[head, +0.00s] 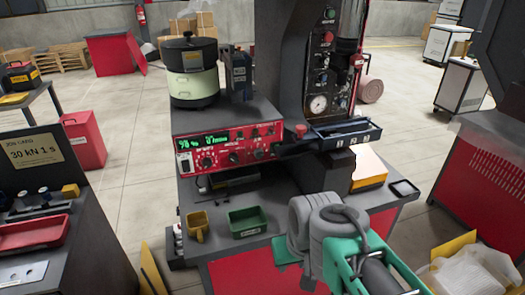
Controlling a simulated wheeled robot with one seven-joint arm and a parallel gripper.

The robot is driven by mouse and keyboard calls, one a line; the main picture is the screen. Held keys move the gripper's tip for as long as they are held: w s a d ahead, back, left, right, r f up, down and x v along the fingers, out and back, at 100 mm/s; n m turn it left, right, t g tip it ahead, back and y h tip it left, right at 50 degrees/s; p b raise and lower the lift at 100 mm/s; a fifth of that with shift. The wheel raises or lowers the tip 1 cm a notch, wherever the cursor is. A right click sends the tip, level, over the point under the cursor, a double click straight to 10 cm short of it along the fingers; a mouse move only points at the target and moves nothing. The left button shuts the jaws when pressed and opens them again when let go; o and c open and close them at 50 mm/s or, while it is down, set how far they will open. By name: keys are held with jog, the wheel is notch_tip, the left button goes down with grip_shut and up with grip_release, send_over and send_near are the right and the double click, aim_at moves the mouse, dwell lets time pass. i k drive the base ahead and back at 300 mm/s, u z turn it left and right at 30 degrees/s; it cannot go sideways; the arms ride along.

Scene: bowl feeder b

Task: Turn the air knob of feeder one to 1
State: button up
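The red control panel (222,147) of a feeder faces me in the middle of the head view, with two green-lit displays. Black knobs sit in its lower row: a left one (207,162), a middle one (233,158) and a right one (258,154). Their labels are too small to read, so I cannot tell which is the air knob or where it points. A round bowl feeder (191,85) stands above the panel. My grey and green arm reaches in from the bottom right, below and right of the panel; my gripper does not show.
A yellow cup (196,227) and a green bin (247,221) stand on the bench below the panel. A dark chute (345,133) juts out right of it, beside a tall machine with a gauge (318,104). A dark cabinet with a red tray (33,232) stands left.

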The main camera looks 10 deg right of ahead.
aim_at(258, 153)
jog(key=k, duration=0.65)
jog(key=u, duration=0.4)
jog(key=i, duration=0.85)
jog(key=u, duration=1.05)
jog(key=i, duration=0.35)
jog(key=u, duration=0.3)
